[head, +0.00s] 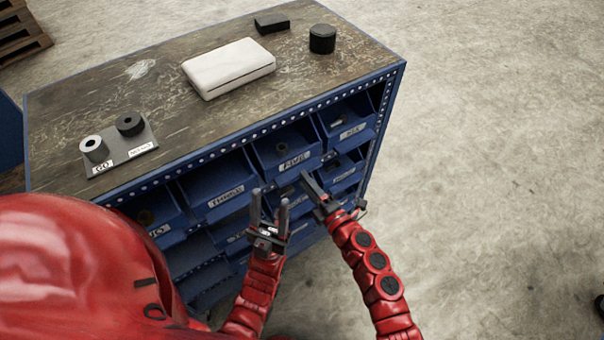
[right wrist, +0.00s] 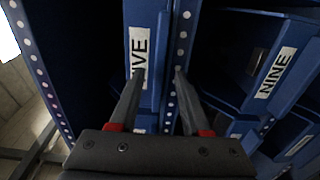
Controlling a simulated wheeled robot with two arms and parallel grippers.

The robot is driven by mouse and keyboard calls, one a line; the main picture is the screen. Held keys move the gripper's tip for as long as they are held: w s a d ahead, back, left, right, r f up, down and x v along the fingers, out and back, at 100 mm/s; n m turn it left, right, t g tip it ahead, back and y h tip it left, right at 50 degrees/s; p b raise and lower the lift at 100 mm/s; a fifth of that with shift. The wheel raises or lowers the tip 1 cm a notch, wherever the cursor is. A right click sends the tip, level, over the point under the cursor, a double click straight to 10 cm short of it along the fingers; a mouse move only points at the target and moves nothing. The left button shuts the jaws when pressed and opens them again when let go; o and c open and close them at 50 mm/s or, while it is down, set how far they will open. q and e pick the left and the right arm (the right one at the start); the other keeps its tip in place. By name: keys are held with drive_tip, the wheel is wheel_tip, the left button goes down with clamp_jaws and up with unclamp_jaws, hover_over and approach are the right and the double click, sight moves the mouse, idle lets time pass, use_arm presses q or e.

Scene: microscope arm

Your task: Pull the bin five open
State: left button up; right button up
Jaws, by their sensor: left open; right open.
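Bin five (head: 284,171) is a blue bin with a white label in the top row of the cabinet, right of the bin labelled THREE. I cannot tell whether it is pulled out at all. In the right wrist view bin five (right wrist: 138,22) stands upright with its label partly behind a finger. My right gripper (right wrist: 159,75) is open. Its left finger overlaps the label's lower end and its right finger lies over the dotted strip beside the bin; contact is not clear. My left gripper (head: 270,199) is open and empty in front of the THREE bin.
The blue cabinet's wooden top (head: 130,100) holds a white box (head: 228,68), a grey block with two cylinders, and black items. Open concrete floor (head: 490,150) lies to the right.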

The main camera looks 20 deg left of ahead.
drive_tip(key=shift+x, duration=1.45)
clamp_jaws()
idle(0.4)
